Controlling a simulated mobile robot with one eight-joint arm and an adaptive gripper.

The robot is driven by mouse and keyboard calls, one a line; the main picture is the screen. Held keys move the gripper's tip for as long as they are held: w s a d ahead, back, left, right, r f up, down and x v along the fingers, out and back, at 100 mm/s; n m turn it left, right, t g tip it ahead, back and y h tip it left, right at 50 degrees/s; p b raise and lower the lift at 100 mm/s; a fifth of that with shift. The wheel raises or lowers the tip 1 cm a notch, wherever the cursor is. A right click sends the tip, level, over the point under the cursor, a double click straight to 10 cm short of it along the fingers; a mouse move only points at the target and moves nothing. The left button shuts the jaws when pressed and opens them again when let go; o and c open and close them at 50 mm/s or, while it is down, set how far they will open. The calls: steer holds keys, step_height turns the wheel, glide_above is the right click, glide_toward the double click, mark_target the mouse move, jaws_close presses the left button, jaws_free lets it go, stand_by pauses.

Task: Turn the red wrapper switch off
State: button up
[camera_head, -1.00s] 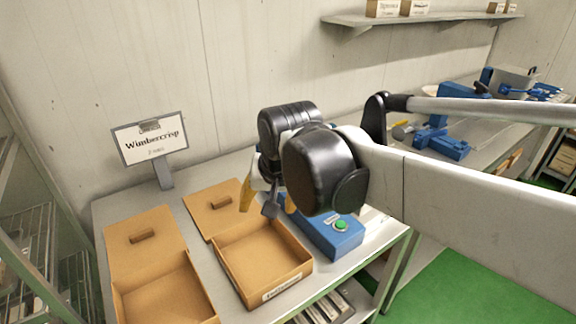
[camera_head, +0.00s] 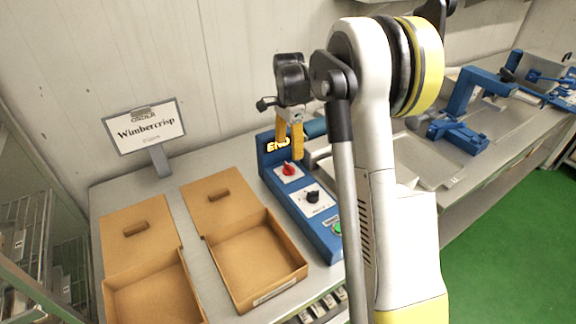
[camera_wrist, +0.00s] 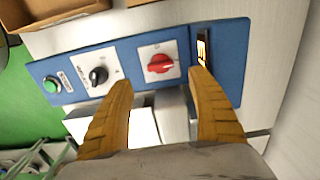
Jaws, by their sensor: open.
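The red switch (camera_head: 289,168) is a red rotary knob on a white plate, near the far end of a blue control panel (camera_head: 313,231) on the table. In the wrist view the red knob (camera_wrist: 159,63) lies ahead of my fingertips, slightly left of midway between them. My gripper (camera_head: 289,152) points down above the far end of the panel, with yellow fingers apart and empty. In the wrist view my gripper (camera_wrist: 160,76) is open, its fingers either side of the knob's plate; I cannot tell whether they touch anything.
A black knob (camera_head: 312,196) and a green button (camera_head: 337,228) sit nearer on the panel. A lit display (camera_head: 278,144) stands behind the red knob. Open cardboard boxes (camera_head: 257,262) lie left of the panel. A Wimbercrisp sign (camera_head: 145,127) stands at the back.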

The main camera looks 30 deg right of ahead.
mark_target(289, 166)
step_height(289, 166, down, 9)
steer(key=shift+r+b, duration=0.15)
steer(key=shift+b, duration=0.9)
steer(key=c, duration=1.2)
